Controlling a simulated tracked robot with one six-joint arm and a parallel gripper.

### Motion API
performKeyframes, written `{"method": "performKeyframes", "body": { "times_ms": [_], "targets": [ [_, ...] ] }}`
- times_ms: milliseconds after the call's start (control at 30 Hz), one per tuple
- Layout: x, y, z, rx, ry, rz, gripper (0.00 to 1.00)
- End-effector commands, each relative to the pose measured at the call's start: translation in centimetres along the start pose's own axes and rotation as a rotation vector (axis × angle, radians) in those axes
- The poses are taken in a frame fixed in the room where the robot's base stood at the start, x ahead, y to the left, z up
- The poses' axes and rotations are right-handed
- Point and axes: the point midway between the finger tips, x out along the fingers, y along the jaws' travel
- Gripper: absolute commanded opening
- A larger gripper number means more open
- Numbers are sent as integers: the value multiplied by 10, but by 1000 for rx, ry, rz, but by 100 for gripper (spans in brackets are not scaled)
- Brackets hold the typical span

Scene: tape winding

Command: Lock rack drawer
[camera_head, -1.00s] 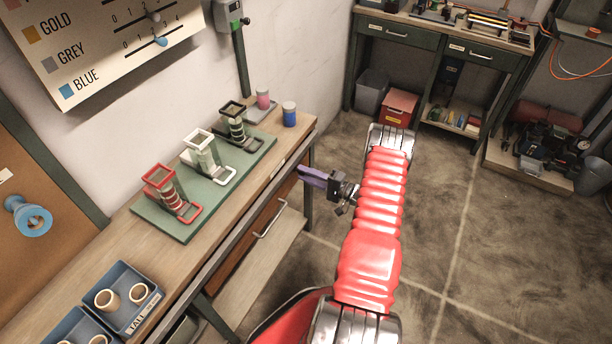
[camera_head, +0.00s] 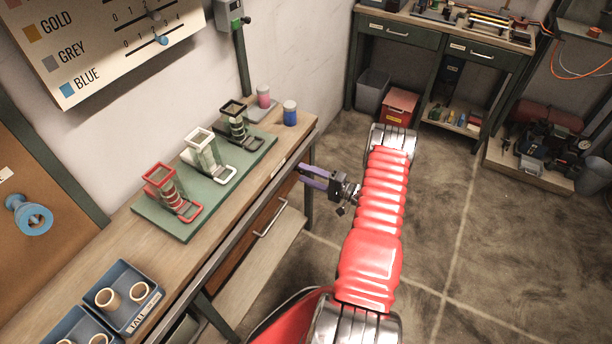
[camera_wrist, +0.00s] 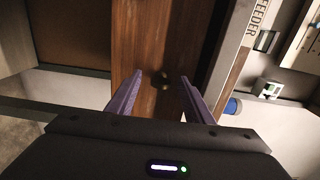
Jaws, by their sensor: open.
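The rack drawer (camera_head: 262,238) is the brown wooden front under the left workbench, with a metal handle (camera_head: 270,218). It looks pushed in. In the wrist view, the wooden drawer front (camera_wrist: 140,40) fills the middle, and a small dark brass lock piece (camera_wrist: 161,80) sits on it. My gripper (camera_head: 302,174) has purple fingers and is open and empty at the drawer's far end, by the bench edge. In the wrist view, its fingers stand on either side of the lock piece, apart from it. Whether the lock is turned cannot be told.
The workbench (camera_head: 110,245) above carries a green board (camera_head: 150,222) with three coloured fixtures and blue bins (camera_head: 145,315). The floor (camera_head: 450,220) to the right of my arm is clear.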

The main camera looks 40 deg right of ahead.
Motion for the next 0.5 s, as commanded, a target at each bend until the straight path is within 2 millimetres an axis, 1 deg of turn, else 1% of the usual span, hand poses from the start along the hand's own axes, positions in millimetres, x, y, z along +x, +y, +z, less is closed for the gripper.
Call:
{"method": "performKeyframes", "body": {
  "times_ms": [167,500],
  "targets": [
    [-20,0,-1,0,4,0,47],
    [-79,1,0,0,4,0,47]
  ]
}}
